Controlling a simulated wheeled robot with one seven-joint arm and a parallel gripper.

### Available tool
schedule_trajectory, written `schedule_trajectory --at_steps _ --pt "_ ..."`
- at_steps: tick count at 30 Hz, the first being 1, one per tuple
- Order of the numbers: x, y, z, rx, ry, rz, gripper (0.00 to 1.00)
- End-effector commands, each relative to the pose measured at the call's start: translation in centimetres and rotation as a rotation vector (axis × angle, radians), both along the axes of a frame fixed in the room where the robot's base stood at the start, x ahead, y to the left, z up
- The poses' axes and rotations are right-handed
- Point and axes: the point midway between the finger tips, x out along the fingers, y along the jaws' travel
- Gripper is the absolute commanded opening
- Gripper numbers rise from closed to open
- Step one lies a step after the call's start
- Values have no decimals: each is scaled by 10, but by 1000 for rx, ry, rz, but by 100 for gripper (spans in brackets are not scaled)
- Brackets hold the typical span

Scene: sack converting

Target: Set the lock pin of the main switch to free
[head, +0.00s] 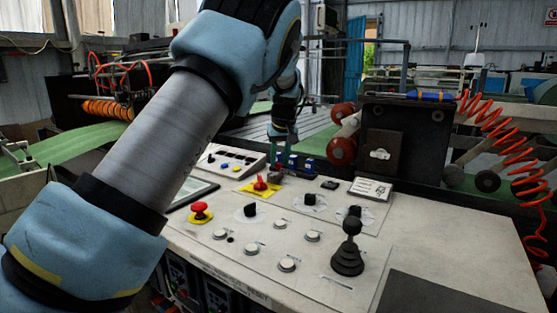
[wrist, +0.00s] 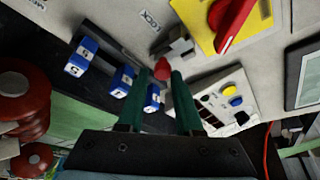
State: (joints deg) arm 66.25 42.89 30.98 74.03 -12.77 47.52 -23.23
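The main switch (head: 260,184) is a red handle on a yellow plate; it also shows at the top right of the wrist view (wrist: 236,18). Beside it in the wrist view is a grey metal bracket (wrist: 178,46), with a small red knob (wrist: 162,70) just past it that looks like the lock pin's end. A label reading LOCK is printed near the bracket; a second label is cut off. My gripper (wrist: 161,76) has its two green fingers apart, one on each side of the red knob. I cannot tell whether they touch it. In the head view my gripper (head: 280,158) is small and partly hidden.
Several blue blocks with white markings (wrist: 122,81) stand close to my left finger. The console (head: 430,235) carries a red stop button (head: 200,210), black knobs, white buttons and a black joystick (head: 348,255). A small button box (head: 232,160) stands behind my arm.

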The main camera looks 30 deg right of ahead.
Motion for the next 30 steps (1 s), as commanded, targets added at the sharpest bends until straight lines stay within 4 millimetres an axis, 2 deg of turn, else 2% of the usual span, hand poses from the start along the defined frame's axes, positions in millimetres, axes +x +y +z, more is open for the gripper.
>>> schedule_trajectory --at_steps 1,6,13,17,30 --pt "-1 -1 0 -1 0 -2 38" --pt "-1 0 0 1 2 -1 56" --pt "-1 0 -1 2 3 -1 56" --pt "-4 1 6 0 2 -1 56" --pt "-33 9 79 -1 1 -2 56"
